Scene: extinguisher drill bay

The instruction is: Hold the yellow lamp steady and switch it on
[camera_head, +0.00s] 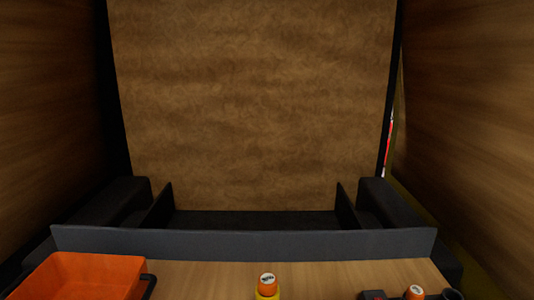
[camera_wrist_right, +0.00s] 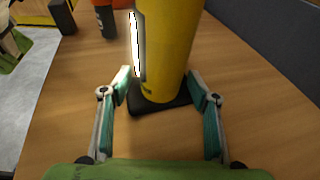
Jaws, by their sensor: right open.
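The yellow lamp (camera_wrist_right: 168,50) stands upright on a dark base (camera_wrist_right: 158,102) in the right wrist view. A bright white strip (camera_wrist_right: 137,45) runs down its left side. My right gripper (camera_wrist_right: 165,82) is open, with one finger on each side of the lamp's lower body; I cannot tell whether either finger touches it. In the head view, a yellow body with an orange top (camera_head: 267,283) shows at the bottom middle, cut off by the frame. No gripper shows in the head view, and I cannot make out my left gripper.
An orange bin (camera_head: 80,268) sits at the left of the wooden table (camera_head: 200,272). A dark box (camera_head: 372,295), an orange-topped item (camera_head: 415,292) and a dark round item (camera_head: 451,294) stand right. A dark ledge (camera_head: 240,243) closes the back. A dark cylinder (camera_wrist_right: 106,22) stands beyond the lamp.

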